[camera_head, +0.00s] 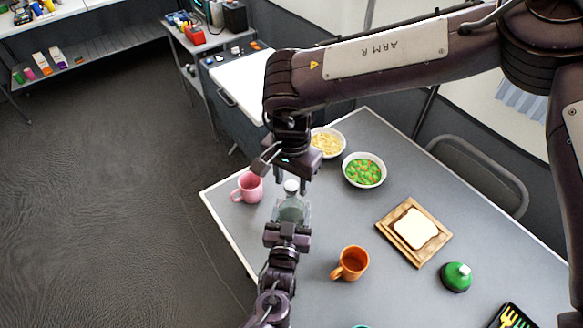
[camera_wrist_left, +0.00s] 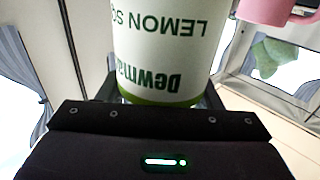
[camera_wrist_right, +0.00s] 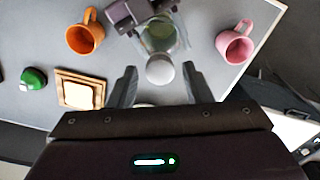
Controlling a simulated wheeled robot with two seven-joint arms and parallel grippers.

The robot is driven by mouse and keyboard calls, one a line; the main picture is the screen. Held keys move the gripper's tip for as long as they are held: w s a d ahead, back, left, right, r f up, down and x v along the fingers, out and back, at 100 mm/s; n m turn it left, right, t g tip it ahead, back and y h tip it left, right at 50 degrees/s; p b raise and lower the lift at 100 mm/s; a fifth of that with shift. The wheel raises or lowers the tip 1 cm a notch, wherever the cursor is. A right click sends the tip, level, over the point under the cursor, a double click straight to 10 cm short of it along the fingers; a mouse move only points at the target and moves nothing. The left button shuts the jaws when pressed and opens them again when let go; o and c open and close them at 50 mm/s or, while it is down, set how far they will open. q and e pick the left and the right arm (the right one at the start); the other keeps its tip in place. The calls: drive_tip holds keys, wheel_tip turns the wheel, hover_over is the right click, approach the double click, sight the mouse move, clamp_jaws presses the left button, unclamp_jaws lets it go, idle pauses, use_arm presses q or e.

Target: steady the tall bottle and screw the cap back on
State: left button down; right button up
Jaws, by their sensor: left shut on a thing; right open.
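The tall bottle (camera_head: 291,212) stands on the grey table, clear-greenish in the head view. The left wrist view shows its white label (camera_wrist_left: 165,45) with green lettering and a green lower band. My left gripper (camera_head: 287,230) is shut on the bottle from the near side. A pale grey-white round cap (camera_wrist_right: 160,71) shows at the bottle's top; I cannot tell whether it is threaded on. My right gripper (camera_head: 294,184) points down over the bottle, open. In the right wrist view its fingers (camera_wrist_right: 160,72) lie on either side of the cap, apparently not touching it.
A pink mug (camera_head: 248,188) stands left of the bottle and an orange mug (camera_head: 351,263) to its right. Two bowls, noodle-like food (camera_head: 327,142) and green-orange food (camera_head: 364,170), stand behind. A bread board (camera_head: 391,238) and green domed object (camera_head: 456,277) sit further right.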

drive_tip(key=shift+f, duration=0.2)
clamp_jaws()
idle(0.3)
